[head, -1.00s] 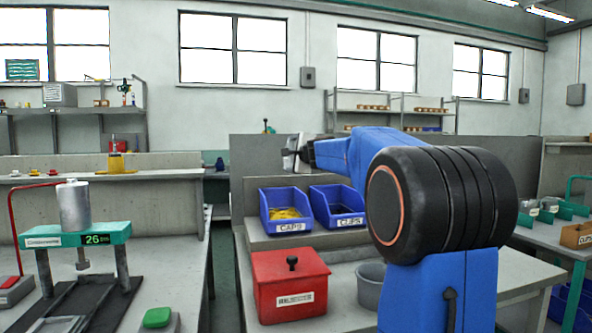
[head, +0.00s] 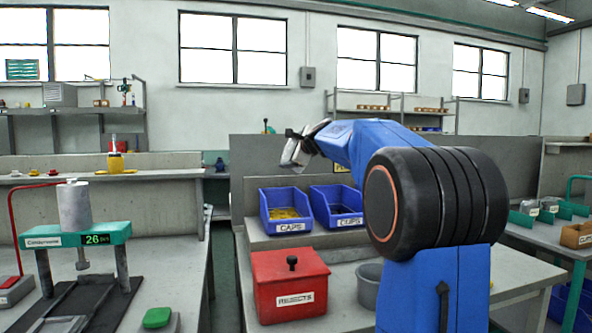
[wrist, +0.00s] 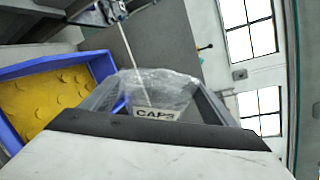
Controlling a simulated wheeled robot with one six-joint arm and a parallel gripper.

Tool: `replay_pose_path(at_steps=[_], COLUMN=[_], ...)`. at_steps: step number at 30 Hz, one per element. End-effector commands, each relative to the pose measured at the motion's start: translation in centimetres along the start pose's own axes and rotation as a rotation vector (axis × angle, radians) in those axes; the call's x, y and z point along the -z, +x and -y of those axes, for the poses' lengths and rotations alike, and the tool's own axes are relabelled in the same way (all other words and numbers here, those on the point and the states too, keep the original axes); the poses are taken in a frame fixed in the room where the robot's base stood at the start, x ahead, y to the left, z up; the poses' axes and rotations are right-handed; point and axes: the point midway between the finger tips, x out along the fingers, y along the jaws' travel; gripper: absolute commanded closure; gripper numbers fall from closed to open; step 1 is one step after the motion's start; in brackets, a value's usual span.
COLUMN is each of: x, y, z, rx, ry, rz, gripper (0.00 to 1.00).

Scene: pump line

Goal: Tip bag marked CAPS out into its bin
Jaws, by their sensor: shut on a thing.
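The clear plastic bag (wrist: 165,90) with a CAPS label shows in the wrist view, between the fingers of my gripper (wrist: 150,108). The gripper is shut on it. In the head view my gripper (head: 293,150) is tilted above the blue CAPS bin (head: 286,227), apart from it, and the bag is a small pale shape there. The CAPS bin holds yellow caps. A blue bin with yellow caps, seemingly the same one, also shows at the left of the wrist view (wrist: 106,68). The bag's contents are hard to make out.
A blue CLIPS bin (head: 346,220) stands right beside the CAPS bin. A red REJECTS box (head: 271,283) and a grey cup (head: 369,290) stand on the bench in front. A grey panel (head: 255,165) rises behind the bins.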

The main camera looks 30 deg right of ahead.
Motion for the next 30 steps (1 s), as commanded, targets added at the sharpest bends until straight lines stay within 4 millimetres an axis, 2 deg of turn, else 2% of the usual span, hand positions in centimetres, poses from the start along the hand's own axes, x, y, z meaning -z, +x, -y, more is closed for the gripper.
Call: replay_pose_path(at_steps=[6, 14, 24, 30], x=[-0.2, -0.2, -0.6, -0.8], y=[-0.1, -0.1, -0.2, -0.4], z=[0.4, 0.6, 1.3, 1.5], rx=[-0.051, -0.083, -0.203, -0.236], ry=[0.122, 0.198, 0.481, 0.562], rz=[0.0, 0.0, -0.001, 0.0], gripper=[0.42, 0.42, 0.42, 0.42])
